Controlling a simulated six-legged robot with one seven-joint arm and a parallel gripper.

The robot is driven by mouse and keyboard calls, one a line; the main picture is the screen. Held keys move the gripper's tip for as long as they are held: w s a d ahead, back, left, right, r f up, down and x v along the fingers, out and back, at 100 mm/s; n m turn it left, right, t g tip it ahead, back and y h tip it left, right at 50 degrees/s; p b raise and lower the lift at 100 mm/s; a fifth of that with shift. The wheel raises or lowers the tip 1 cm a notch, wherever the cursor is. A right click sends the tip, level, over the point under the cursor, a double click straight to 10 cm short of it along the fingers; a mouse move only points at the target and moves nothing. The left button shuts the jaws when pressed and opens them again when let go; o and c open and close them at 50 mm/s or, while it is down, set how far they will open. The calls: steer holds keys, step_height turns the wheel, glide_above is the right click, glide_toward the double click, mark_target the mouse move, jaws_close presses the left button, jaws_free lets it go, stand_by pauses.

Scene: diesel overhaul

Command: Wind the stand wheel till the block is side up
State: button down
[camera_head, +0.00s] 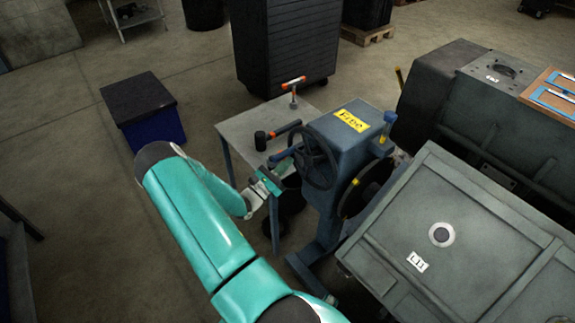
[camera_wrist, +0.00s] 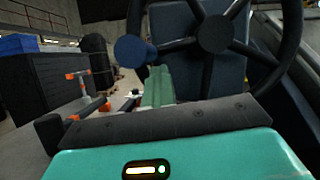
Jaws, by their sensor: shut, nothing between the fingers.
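The stand (camera_head: 345,135) is a blue-grey post with a yellow "Free" label. Its dark spoked wheel (camera_head: 333,165) faces left; the rim, spokes and hub (camera_wrist: 215,33) fill the top of the wrist view. A blue handle knob (camera_wrist: 133,50) sticks out at the wheel's left. The grey block (camera_head: 475,240), with a round plug and a small white label, hangs right of the stand, its broad face tilted. My gripper (camera_head: 270,184) is just left of and below the wheel; its green fingers (camera_wrist: 158,87) are shut and empty, below the knob. Any contact with the knob is unclear.
A small table (camera_head: 240,130) left of the stand bears a black mallet (camera_head: 277,134) and an orange-handled tool (camera_head: 293,87). A black cabinet (camera_head: 283,45) stands behind, a blue bin (camera_head: 155,128) to the left. Another grey machine (camera_head: 430,80) is at the right.

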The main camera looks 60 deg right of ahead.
steer(key=shift+s+a+r, duration=0.1)
steer(key=shift+s+r, duration=0.05)
steer(key=shift+s, duration=0.15)
steer(key=shift+w, duration=0.2)
steer(key=shift+s, duration=0.15)
steer(key=c, duration=1.3)
jaws_free()
steer(key=shift+o, duration=0.2)
steer(key=v, duration=1.3)
steer(key=shift+a+f, duration=0.3)
